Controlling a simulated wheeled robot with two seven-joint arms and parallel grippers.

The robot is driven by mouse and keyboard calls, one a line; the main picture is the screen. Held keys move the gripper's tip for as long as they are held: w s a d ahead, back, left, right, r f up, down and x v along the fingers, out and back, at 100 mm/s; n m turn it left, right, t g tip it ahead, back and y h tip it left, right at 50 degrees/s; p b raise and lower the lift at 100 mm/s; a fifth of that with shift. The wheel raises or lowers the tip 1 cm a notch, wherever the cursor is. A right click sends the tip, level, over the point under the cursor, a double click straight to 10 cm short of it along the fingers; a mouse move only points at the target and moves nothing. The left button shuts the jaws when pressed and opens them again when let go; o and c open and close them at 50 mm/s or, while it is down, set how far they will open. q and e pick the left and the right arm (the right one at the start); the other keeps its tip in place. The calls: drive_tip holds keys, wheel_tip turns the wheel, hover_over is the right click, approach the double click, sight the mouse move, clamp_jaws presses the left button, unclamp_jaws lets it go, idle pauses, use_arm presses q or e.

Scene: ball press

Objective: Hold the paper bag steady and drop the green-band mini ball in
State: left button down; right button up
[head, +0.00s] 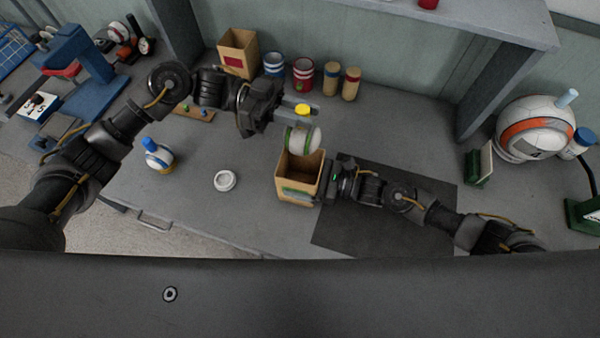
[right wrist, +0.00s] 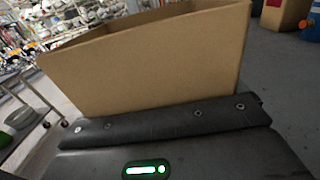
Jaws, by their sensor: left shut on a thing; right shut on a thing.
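The brown paper bag (head: 288,189) stands open at the middle of the table, with a green mark on its front. My right gripper (head: 328,182) is shut on its right side. In the right wrist view the bag's wall (right wrist: 150,65) rises from behind my dark jaw, which hides its lower part. The white mini ball with a green band (head: 303,139) hangs above the bag's mouth, nearer its far edge. My left gripper (head: 301,109) is shut on the ball's yellow top. The bag's inside shows only partly.
A second bag with a red mark (head: 238,53), blue and red cans (head: 303,75) and two tan jars (head: 351,83) stand along the back. A blue-topped ball (head: 158,156) and a white ring (head: 224,181) lie left. A dark mat (head: 400,224) lies right, before a large orange-and-white ball (head: 537,128).

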use_arm(q)
drive_tip(key=shift+f, duration=4.5)
drive_tip(key=c, duration=1.1)
unclamp_jaws()
drive_tip(key=v, duration=1.2)
